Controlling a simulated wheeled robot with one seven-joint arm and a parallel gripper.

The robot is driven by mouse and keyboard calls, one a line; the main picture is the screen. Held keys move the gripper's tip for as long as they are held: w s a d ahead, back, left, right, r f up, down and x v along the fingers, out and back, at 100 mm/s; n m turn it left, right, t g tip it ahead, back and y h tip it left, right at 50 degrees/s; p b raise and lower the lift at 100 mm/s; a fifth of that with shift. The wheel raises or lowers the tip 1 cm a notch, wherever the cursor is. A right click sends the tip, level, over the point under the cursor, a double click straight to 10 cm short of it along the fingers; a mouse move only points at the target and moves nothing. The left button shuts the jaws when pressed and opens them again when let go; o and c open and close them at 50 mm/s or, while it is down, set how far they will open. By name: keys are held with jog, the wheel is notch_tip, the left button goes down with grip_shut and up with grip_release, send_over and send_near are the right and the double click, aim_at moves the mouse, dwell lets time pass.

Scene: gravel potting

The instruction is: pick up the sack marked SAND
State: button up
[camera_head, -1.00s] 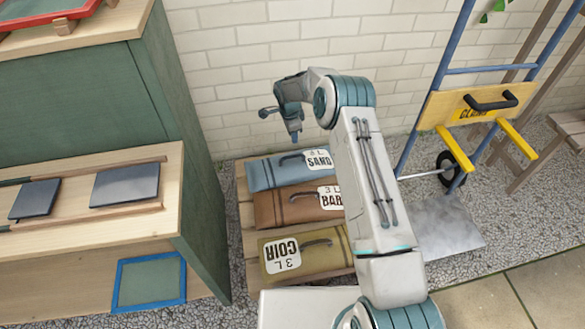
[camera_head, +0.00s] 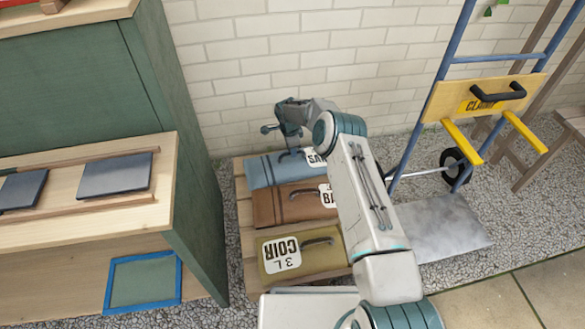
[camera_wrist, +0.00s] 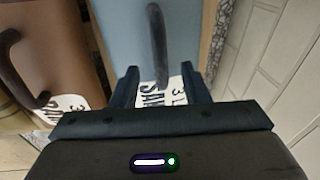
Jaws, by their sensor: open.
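The blue sack marked SAND (camera_head: 265,173) lies at the back of a row of three sacks on a wooden pallet (camera_head: 241,215). Its white label is partly covered by my arm in the head view. In the wrist view the blue sack (camera_wrist: 130,35) lies below my gripper, with its dark handle (camera_wrist: 157,45) upright in the picture and running down between the fingers. My gripper (camera_wrist: 168,80) is open, one finger on each side of the handle's lower end. In the head view my gripper (camera_head: 291,150) is just above the sack. I cannot tell whether it touches the handle.
A brown sack (camera_head: 280,207) lies directly in front of the blue one, and an olive COIR sack (camera_head: 320,262) lies nearest. A green cabinet (camera_head: 190,190) stands left, a brick wall (camera_head: 240,90) behind, and a hand truck with a yellow plate (camera_head: 450,98) right.

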aim_at(292, 161)
jog(key=f, duration=0.2)
jog(key=f+b, duration=0.1)
jog(key=shift+w, duration=0.25)
jog(key=shift+r, duration=0.1)
grip_shut()
dwell(1.0)
jog(key=shift+w+r, duration=0.15)
jog(key=shift+r, duration=0.15)
